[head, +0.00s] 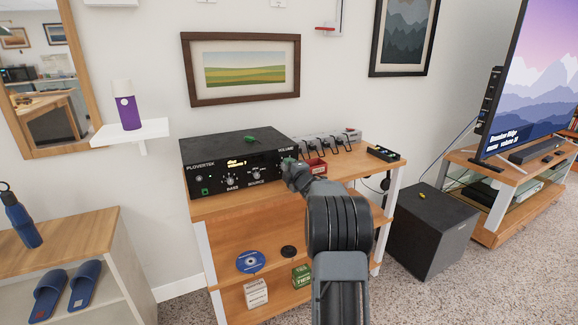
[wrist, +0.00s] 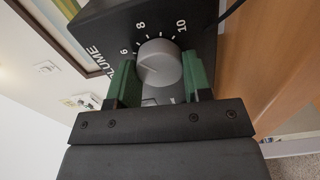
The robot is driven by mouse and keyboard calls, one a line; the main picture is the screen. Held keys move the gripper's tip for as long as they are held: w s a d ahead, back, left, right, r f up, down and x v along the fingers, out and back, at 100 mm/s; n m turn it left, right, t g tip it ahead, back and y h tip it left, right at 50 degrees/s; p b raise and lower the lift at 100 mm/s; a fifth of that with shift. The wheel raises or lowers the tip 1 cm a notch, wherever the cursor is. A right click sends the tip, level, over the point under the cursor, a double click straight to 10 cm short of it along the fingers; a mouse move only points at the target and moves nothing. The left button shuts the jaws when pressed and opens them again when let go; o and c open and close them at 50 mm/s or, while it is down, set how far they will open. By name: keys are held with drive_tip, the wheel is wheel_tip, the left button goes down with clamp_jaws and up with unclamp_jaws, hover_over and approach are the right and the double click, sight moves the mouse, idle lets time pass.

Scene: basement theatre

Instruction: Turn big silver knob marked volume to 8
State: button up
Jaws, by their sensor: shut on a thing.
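The big silver volume knob (wrist: 160,63) is on the front of the black Plovertek amplifier (head: 222,158), at its right end. In the wrist view, the printed 6, 8 and 10 are visible around it, and part of the word VOLUME. A faint line on the knob face seems to point left, near or below the 6. My gripper (wrist: 160,77) has its green fingers on both sides of the knob, shut on it. In the head view my gripper (head: 291,166) hides the knob.
The amplifier stands on a wooden shelf unit (head: 232,205), with a red box (head: 315,168) and cables right of my gripper. A black subwoofer (head: 432,230) stands on the carpet to the right. A small green item (head: 250,140) lies on the amplifier.

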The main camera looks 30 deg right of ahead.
drive_tip(key=m+p, duration=0.3)
drive_tip(key=m, duration=0.2)
drive_tip(key=shift+r+m, duration=0.1)
drive_tip(key=shift+m, duration=0.3)
idle(0.4)
drive_tip(key=o, duration=0.9)
drive_tip(key=s, duration=0.4)
drive_tip(key=s+a, duration=0.1)
drive_tip(key=s, duration=0.4)
drive_tip(key=s+a, duration=0.1)
drive_tip(key=s, duration=0.3)
drive_tip(key=shift+s+p, duration=0.35)
drive_tip(key=shift+p, duration=0.05)
